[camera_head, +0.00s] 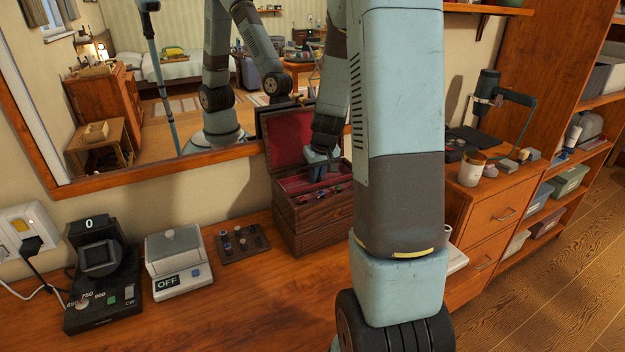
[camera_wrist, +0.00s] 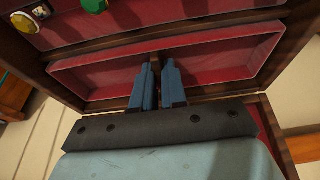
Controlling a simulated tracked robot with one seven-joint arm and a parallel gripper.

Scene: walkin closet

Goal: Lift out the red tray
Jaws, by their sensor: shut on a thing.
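A dark wooden box (camera_head: 312,222) stands open on the counter against the mirror, its red-lined lid tilted back. The red tray (camera_head: 292,184) sits in the top of the box. My gripper (camera_head: 319,174) reaches down into the box from above. In the wrist view my gripper (camera_wrist: 158,78) has its two blue fingers close together, shut on a thin brown wall of the tray.
A green piece (camera_wrist: 95,5) and a round gold-rimmed item (camera_wrist: 22,22) lie in a farther compartment. A small wooden stand (camera_head: 242,243), a white device (camera_head: 178,263) and a black device (camera_head: 102,280) stand left of the box. The counter in front is clear. The mirror is close behind.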

